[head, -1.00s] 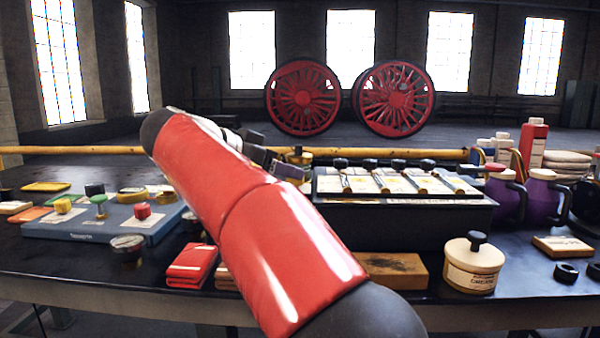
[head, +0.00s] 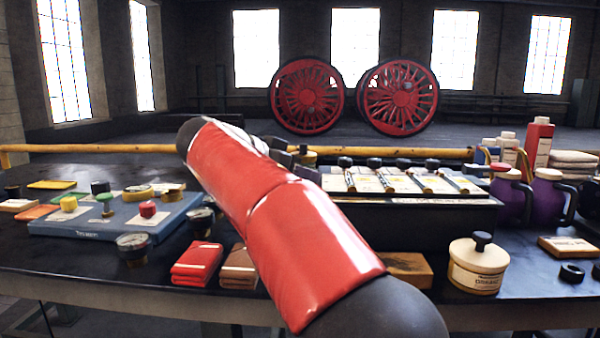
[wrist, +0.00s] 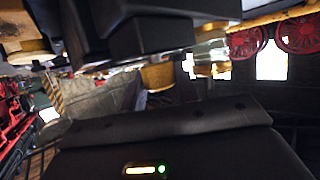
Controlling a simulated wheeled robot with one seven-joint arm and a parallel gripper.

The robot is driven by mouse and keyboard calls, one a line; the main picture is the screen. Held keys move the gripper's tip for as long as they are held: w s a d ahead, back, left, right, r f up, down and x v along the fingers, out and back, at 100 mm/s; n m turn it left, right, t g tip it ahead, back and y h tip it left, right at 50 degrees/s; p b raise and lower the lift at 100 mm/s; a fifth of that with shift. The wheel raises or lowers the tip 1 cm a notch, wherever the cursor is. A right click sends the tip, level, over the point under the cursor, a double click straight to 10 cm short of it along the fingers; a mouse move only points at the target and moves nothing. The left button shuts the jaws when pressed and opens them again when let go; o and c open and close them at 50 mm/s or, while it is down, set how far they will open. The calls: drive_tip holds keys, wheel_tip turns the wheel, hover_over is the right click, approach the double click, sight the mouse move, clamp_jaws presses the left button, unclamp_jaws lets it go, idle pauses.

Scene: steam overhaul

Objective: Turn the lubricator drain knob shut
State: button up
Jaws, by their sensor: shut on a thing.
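The lubricator (head: 410,215) is a long dark box on the bench, right of my red arm, with several black-topped brass fittings along its top. My gripper (head: 296,166) is at its left end, partly hidden behind my arm. A small black-and-brass knob (head: 305,156), which looks like the drain knob, shows right by the fingers. In the wrist view, my dark gripper fingers (wrist: 150,28) fill the top, with brass parts (wrist: 210,52) close beside them. The gripper is shut on the knob; the grip itself is mostly hidden, and I cannot read the knob's angle.
A blue board (head: 115,225) with coloured knobs lies at the left. Red folded cloth (head: 197,262) and a gauge (head: 133,247) are in front. A cream pot (head: 478,268) stands front right, with purple cans (head: 514,200) behind it. A yellow rail (head: 120,148) runs behind the bench.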

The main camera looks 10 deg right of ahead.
drive_tip(key=shift+f+b, duration=0.1)
drive_tip(key=shift+b, duration=0.3)
drive_tip(key=shift+s+f+n+t+y+b, duration=0.15)
drive_tip(key=shift+n+t+y+b, duration=0.55)
drive_tip(key=shift+n+t+b, duration=0.45)
drive_tip(key=shift+d+n+t+y+b, duration=0.1)
drive_tip(key=shift+n+t+y+b, duration=0.5)
drive_tip(key=shift+b, duration=0.45)
drive_tip(key=n+y, duration=0.1)
drive_tip(key=n+t+y+b, duration=0.2)
drive_tip(key=shift+r+n+t, duration=0.25)
drive_tip(key=shift+n, duration=0.1)
drive_tip(key=n+y, duration=0.1)
drive_tip(key=n+t+y+p, duration=0.1)
drive_tip(key=y, duration=0.1)
drive_tip(key=shift+r+n+y, duration=0.2)
drive_tip(key=shift+n+y, duration=0.1)
drive_tip(key=n+y+p, duration=0.1)
drive_tip(key=n+y, duration=0.1)
drive_tip(key=shift+n+y+p, duration=0.3)
drive_tip(key=shift+y+p, duration=0.05)
drive_tip(key=shift+y, duration=0.05)
drive_tip(key=n+y, duration=0.3)
drive_tip(key=shift+f, duration=0.15)
drive_tip(key=shift+f+n+g+y, duration=0.1)
drive_tip(key=shift+n+g+y, duration=0.4)
drive_tip(key=shift+n+y, duration=0.9)
drive_tip(key=shift+y, duration=0.3)
